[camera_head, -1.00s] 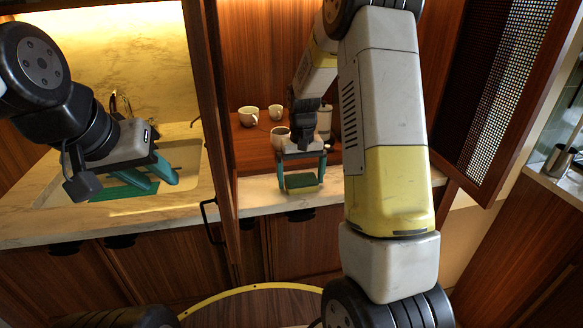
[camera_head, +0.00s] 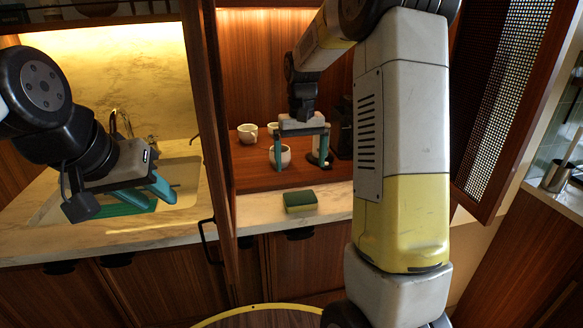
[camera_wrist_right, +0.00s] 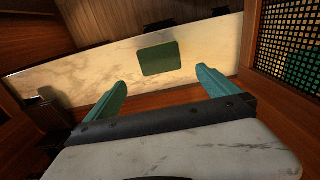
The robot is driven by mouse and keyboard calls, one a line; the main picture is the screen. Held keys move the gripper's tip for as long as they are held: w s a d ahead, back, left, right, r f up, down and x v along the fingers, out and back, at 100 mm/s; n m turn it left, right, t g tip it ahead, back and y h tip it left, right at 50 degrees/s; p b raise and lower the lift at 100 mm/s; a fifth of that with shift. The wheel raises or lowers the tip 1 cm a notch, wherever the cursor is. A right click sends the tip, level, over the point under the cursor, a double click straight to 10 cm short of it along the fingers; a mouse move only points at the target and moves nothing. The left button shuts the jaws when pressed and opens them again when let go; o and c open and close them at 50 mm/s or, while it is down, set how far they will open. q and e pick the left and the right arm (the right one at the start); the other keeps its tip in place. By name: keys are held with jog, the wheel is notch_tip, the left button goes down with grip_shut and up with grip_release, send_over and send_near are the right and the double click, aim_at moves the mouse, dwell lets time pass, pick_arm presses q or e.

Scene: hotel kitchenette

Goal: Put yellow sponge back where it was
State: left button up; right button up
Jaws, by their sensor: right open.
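The yellow sponge (camera_head: 300,201) with its green top lies flat on the marble counter strip, in front of the wooden cabinet shelf. In the right wrist view its green face (camera_wrist_right: 161,58) shows beyond the fingertips. My right gripper (camera_head: 300,166) is open and empty, above and behind the sponge, with its teal fingers apart from it. The fingers also show spread in the right wrist view (camera_wrist_right: 158,86). My left gripper (camera_head: 150,196) is over the sink at the left, its teal fingers apart with nothing seen between them.
White cups (camera_head: 248,133) stand on the wooden shelf (camera_head: 262,176) behind my right gripper; one cup (camera_head: 281,156) is between its fingers in the picture. A cabinet door (camera_head: 222,150) stands open to the left, and a mesh-panel door (camera_head: 500,100) to the right. A sink (camera_head: 185,180) is at left.

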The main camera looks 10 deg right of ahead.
jog(key=s+r+t+y, duration=0.1)
jog(key=s+r+t, duration=0.2)
jog(key=s+r, duration=0.7)
jog(key=s+a+t+y, duration=0.1)
jog(key=s+a+t, duration=0.1)
jog(key=s, duration=1.2)
jog(key=shift+s+f+t, duration=0.25)
jog(key=shift+s+t, duration=0.05)
jog(key=shift+t, duration=0.3)
jog(key=shift+a, duration=0.1)
